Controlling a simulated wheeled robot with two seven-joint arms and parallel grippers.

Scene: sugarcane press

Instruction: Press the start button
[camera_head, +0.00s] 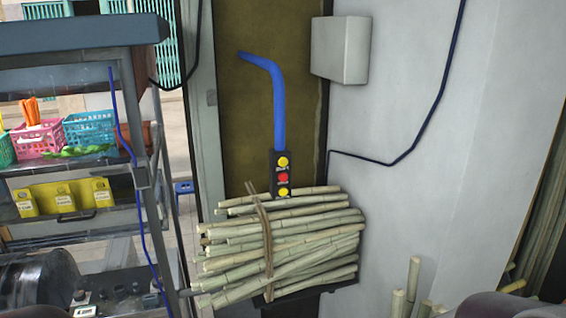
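A black control box (273,172) hangs from a thick blue cable (279,105) in the middle of the view, in front of a brown panel. It has three round buttons in a column: an upper yellow button (284,162), a red button (283,177) and a lower yellow button (283,192). The small labels between them are too small to read, so I cannot tell which one is the start button. The box is just above a tied bundle of sugarcane (230,258). Neither of my grippers is in view, and nothing covers the buttons.
A metal cart (140,175) with shelves stands at left, holding a pink basket (40,138), a blue basket (90,128) and yellow boxes (64,198). A grey wall box (340,50) is at upper right. Loose cane (413,278) stands at lower right.

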